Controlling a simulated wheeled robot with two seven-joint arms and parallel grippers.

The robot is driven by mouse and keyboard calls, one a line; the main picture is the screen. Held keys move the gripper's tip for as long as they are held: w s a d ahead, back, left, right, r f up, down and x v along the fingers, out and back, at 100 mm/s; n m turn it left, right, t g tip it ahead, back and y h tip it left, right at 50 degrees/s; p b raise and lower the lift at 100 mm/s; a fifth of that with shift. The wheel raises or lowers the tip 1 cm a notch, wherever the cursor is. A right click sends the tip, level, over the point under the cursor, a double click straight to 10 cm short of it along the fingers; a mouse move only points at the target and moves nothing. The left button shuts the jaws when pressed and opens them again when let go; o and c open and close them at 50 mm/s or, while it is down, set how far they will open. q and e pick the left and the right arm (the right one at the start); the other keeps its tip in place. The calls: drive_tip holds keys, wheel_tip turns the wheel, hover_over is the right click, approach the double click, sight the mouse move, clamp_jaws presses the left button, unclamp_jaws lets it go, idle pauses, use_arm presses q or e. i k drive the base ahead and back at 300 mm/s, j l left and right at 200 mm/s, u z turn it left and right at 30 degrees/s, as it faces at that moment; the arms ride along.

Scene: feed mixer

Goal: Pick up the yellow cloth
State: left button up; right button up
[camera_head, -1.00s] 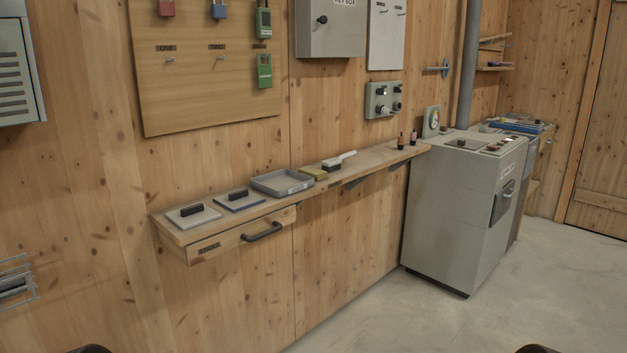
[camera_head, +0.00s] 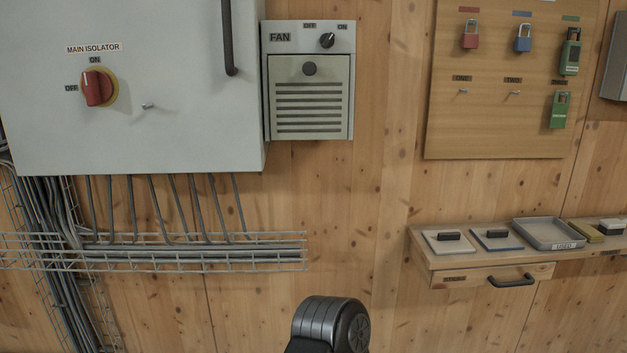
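No yellow cloth is clearly identifiable. A small flat yellowish block-like item (camera_head: 584,231) lies on the wooden shelf (camera_head: 436,262), right of the grey tray (camera_head: 548,233); I cannot tell whether it is a cloth or a sponge. Part of my own arm, dark grey and rounded, shows at the bottom centre, well left of and below the shelf. Neither gripper's fingers are in view.
Two flat plates with black handles (camera_head: 449,237) (camera_head: 490,233) sit on the shelf's left part. A drawer with a black handle (camera_head: 511,281) is below. A grey cabinet with a red isolator switch (camera_head: 97,88), a fan box (camera_head: 309,95) and a wire cable tray (camera_head: 160,255) are on the left wall.

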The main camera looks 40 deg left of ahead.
sight(593, 235)
drive_tip(key=u, duration=2.9)
drive_tip(key=z, duration=2.9)
drive_tip(key=i+l+u, duration=0.1)
drive_tip(key=i+l, duration=0.25)
drive_tip(key=l, duration=0.15)
drive_tip(key=i+l+u, duration=0.1)
drive_tip(key=i+l, duration=0.2)
drive_tip(key=l, duration=0.2)
drive_tip(key=i+l+u, duration=0.1)
drive_tip(key=i+l, duration=0.25)
drive_tip(key=l, duration=0.2)
drive_tip(key=i+l+u, duration=0.15)
drive_tip(key=l, duration=0.4)
drive_tip(key=i+l+u, duration=0.1)
drive_tip(key=i+l, duration=0.3)
drive_tip(key=l, duration=0.2)
drive_tip(key=i+l+u, duration=0.1)
drive_tip(key=l, duration=0.5)
drive_tip(key=i+l+u, duration=0.1)
drive_tip(key=i+l, duration=0.25)
drive_tip(key=l, duration=0.3)
drive_tip(key=i+l+u, duration=0.1)
drive_tip(key=l, duration=0.55)
drive_tip(key=i, duration=0.1)
